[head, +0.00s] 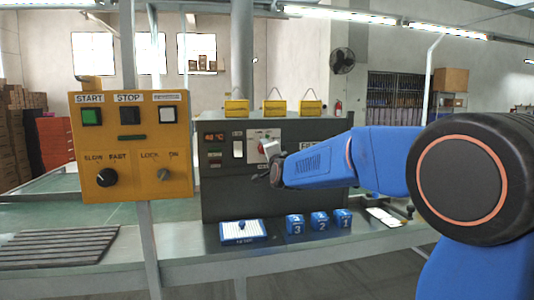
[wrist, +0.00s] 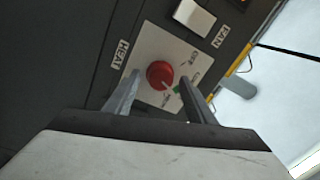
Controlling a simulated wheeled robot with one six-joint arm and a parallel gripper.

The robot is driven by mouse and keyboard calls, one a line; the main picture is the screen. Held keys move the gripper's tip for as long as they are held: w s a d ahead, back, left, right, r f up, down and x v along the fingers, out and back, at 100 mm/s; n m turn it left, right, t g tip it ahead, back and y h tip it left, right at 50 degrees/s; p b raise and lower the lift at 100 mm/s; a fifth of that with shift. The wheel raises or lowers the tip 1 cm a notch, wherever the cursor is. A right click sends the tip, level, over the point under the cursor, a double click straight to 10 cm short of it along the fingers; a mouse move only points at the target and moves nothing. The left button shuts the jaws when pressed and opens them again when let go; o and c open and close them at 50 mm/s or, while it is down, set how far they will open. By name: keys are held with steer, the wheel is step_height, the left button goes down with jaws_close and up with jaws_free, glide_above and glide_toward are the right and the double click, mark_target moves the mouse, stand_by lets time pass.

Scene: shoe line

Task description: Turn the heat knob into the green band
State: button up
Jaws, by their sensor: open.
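The heat knob (wrist: 159,74) is round and red, on a white plate (wrist: 148,53) marked HEAT on the dark machine front. A small green band (wrist: 176,89) shows on the plate at the knob's lower right, partly hidden by a finger. A pale mark shows on the knob's lower right edge; whether it points into the green is too small to tell. My gripper (wrist: 158,77) is open, its two fingers on either side of the knob, with no clear contact. In the head view my gripper (head: 268,174) is at the machine front, partly covering the plate.
A white FAN switch (wrist: 194,17) sits beside the heat plate. The dark machine (head: 222,190) stands on a bench with a white tray (head: 243,238) and blue numbered blocks (head: 295,224) in front. A yellow control box (head: 134,145) stands at the left.

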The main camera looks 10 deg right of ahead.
steer(key=s+f, duration=0.1)
steer(key=s, duration=1.6)
steer(key=shift+f, duration=0.15)
steer(key=shift+s+d, duration=0.1)
steer(key=s+d+f+n+g, duration=0.2)
steer(key=s+f+n+g, duration=0.2)
steer(key=s+f, duration=0.5)
steer(key=s+d+f+n+g, duration=0.2)
steer(key=s+f+n+g, duration=0.3)
steer(key=s+f, duration=0.4)
steer(key=s+d+f+n+g, duration=0.2)
steer(key=s+f+n+g, duration=0.3)
steer(key=s, duration=1.5)
step_height(320, 180, down, 5)
steer(key=shift+s+d+r, duration=0.1)
steer(key=shift+s+d, duration=0.2)
steer(key=shift+d, duration=0.05)
steer(key=shift+w, duration=0.1)
steer(key=shift+c, duration=0.9)
